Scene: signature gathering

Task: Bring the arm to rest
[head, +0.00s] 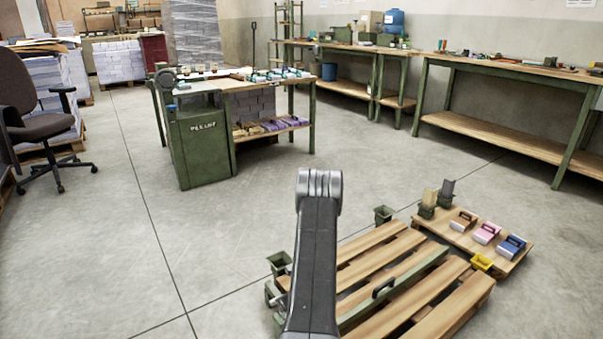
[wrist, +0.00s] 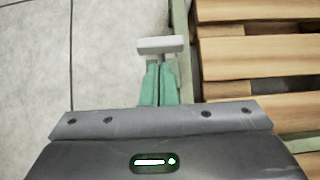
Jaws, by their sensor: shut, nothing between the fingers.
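My arm stands up in the lower middle of the head view, in front of the wooden pallet (head: 395,265). My gripper is hidden in that view. In the wrist view my gripper (wrist: 160,85) shows two green fingers close together, shut and empty. A pale grey bar (wrist: 162,46) shows just beyond the fingertips; I cannot tell whether it touches them. The pallet's slats (wrist: 250,55) lie to the right of the fingers, and bare floor lies to the left.
A low wooden board (head: 465,240) right of the pallet carries several stamps and blocks. A green workbench (head: 205,150) stands ahead, and an office chair (head: 40,115) stands left. Open concrete floor (head: 150,240) lies left of my arm.

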